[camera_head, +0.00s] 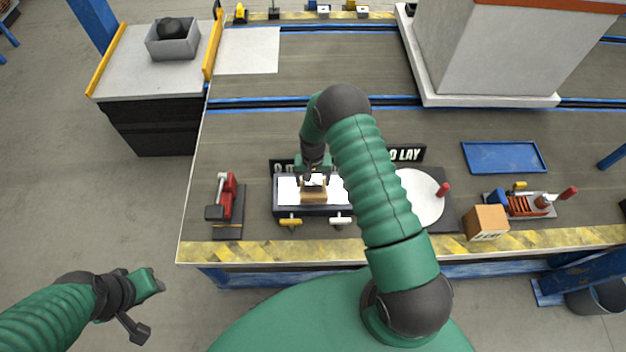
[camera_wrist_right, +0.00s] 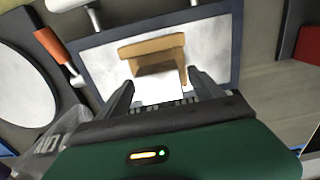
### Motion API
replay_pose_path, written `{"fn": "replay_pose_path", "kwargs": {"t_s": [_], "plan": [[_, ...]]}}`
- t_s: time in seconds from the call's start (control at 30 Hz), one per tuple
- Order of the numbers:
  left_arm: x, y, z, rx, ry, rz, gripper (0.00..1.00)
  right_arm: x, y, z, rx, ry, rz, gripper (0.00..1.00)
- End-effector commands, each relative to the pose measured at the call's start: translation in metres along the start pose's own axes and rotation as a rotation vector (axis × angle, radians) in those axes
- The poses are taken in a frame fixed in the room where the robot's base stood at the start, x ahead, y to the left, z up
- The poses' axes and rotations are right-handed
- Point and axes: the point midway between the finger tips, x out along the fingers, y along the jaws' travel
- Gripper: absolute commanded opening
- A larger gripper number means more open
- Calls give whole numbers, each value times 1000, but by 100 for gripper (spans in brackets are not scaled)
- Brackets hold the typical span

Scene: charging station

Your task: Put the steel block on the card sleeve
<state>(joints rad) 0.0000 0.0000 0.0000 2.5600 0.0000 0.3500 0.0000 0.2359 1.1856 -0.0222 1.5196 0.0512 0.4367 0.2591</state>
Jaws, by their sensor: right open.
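A tan card sleeve (camera_head: 314,195) lies on a white panel with a dark frame (camera_head: 350,211) on the bench. It also shows in the right wrist view (camera_wrist_right: 152,46). A pale grey block, which looks like the steel block (camera_wrist_right: 158,88), sits at the near side of the sleeve and overlaps it; whether it rests fully on it I cannot tell. My right gripper (camera_head: 313,178) is over them, its open fingers (camera_wrist_right: 160,84) on either side of the block with gaps. My left gripper (camera_head: 142,304) is off the bench at the lower left; its finger opening is unclear.
A red clamp device (camera_head: 229,198) stands left of the panel. A white disc (camera_head: 420,198), a tan box (camera_head: 486,222) and a blue tray (camera_head: 504,157) are to the right. A large grey column (camera_head: 490,50) stands behind.

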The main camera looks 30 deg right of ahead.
Motion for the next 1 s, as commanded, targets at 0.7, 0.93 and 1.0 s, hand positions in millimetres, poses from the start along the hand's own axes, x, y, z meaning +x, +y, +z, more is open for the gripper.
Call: {"fn": "replay_pose_path", "kwargs": {"t_s": [0.7,0.93,1.0], "plan": [[-10,0,-2,0,0,0,36,-136,-6,8,-34,16,-6,76],[-10,0,-2,0,0,0,36,-212,-25,74,-237,101,-34,76],[-10,0,-2,0,0,0,36,-232,-27,101,-310,131,-43,76]]}}
